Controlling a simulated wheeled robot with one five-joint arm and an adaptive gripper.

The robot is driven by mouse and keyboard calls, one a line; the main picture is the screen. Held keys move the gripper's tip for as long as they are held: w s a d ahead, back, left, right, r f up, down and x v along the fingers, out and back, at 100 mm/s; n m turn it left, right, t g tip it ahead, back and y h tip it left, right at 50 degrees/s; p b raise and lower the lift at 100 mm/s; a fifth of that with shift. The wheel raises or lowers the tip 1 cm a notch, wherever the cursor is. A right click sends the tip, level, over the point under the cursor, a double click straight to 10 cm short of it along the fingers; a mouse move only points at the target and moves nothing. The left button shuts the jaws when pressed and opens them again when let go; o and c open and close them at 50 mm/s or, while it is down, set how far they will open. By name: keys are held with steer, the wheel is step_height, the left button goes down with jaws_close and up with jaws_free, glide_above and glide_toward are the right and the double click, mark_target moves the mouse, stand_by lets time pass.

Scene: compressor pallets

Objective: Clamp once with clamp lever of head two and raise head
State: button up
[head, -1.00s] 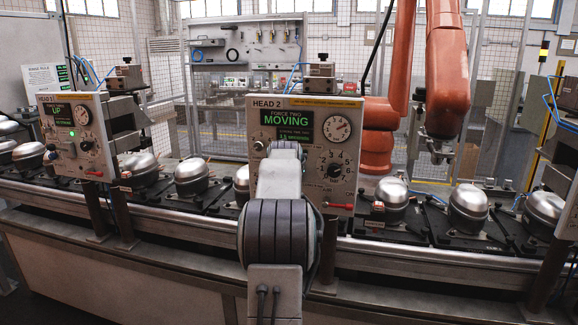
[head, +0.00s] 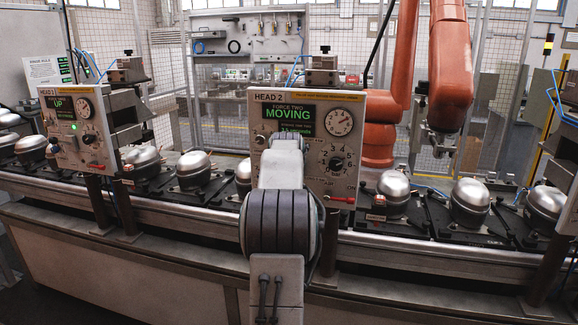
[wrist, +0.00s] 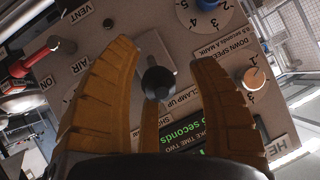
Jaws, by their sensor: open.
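The head two panel (head: 322,178) stands in front of me. Its screen (head: 289,118) reads "FORCE TWO MOVING" in green, with a small seconds readout below. In the wrist view, the clamp lever's black round knob (wrist: 159,83) shows beside the "CLAMP UP" label, its plate behind it. My gripper (wrist: 165,58) is open, with fingers on both sides of the knob and another finger below it in the picture. Gaps show between the knob and the side fingers; I cannot tell whether the lower finger touches it. My arm hides the gripper and lever in the head view.
Close to the knob are a red air lever (wrist: 35,62), a blue dial knob (wrist: 207,4) and an orange down-speed knob (wrist: 253,79). The head one panel (head: 79,130) reads "UP" at left. Several compressors (head: 392,193) sit on the conveyor (head: 420,262).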

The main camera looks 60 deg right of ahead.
steer(key=v, duration=1.2)
stand_by(0.8)
steer(key=s+a+f+n+g+y, duration=0.25)
steer(key=a+f, duration=0.35)
steer(key=f, duration=0.3)
steer(key=s+a+f+n+g+y, duration=0.1)
steer(key=s+a+f+y, duration=0.3)
steer(key=a+f, duration=0.4)
steer(key=s+a+f+n+y, duration=0.1)
steer(key=a+n, duration=0.5)
steer(key=a, duration=1.1)
steer(key=s+a+f+n+t+y, duration=0.1)
steer(key=a+f+n+y, duration=0.2)
steer(key=a, duration=1.4)
steer(key=n, duration=0.3)
steer(key=shift+a, duration=0.2)
